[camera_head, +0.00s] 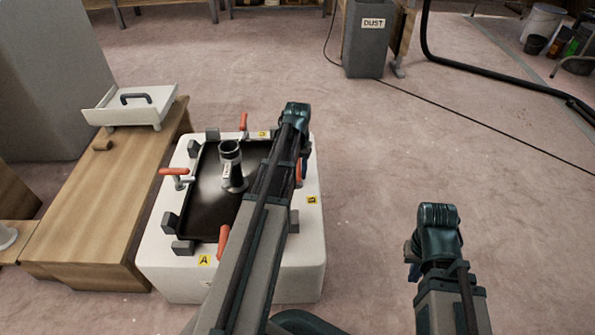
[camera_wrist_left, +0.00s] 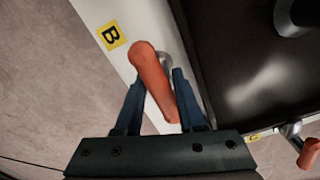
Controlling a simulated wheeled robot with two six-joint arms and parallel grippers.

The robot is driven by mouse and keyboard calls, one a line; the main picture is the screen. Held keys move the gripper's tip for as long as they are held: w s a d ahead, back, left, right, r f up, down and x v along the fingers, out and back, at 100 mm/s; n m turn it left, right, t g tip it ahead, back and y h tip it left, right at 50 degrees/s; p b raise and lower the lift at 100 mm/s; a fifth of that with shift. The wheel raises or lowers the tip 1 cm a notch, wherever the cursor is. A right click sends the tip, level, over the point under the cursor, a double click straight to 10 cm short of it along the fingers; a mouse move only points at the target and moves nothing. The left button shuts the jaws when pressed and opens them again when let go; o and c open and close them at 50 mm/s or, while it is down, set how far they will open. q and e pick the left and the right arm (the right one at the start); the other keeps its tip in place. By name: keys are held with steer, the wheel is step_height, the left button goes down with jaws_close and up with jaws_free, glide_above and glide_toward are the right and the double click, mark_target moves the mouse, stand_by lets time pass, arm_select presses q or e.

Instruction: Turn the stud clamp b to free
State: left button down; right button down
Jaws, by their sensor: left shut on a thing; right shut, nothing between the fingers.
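Stud clamp b has an orange handle (camera_wrist_left: 152,75) beside the yellow "B" label (camera_wrist_left: 111,35) in the left wrist view. In the head view a bit of its orange handle (camera_head: 298,172) shows past my left arm, near the "B" label (camera_head: 312,200) on the right edge of the white block. My left gripper (camera_wrist_left: 160,98) is shut on the handle, a finger on each side. The handle slants across the block's rim in the wrist view. Its pivot is partly hidden behind it. My right gripper (camera_head: 411,268) is shut and empty, over the floor at right.
The white block (camera_head: 170,270) carries a dark panel (camera_head: 207,195) with a black cylinder (camera_head: 230,160) on it. Other orange clamp handles stand at left (camera_head: 174,171), back (camera_head: 243,122) and front (camera_head: 223,243). A wooden bench (camera_head: 90,210) stands left. Floor at right is mostly clear.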

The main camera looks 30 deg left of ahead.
arm_select(q)
steer(key=shift+m, duration=0.4)
steer(key=c, duration=0.6)
jaws_free()
step_height(320, 180, up, 14)
steer(key=p, duration=1.4)
steer(key=shift+f, duration=0.1)
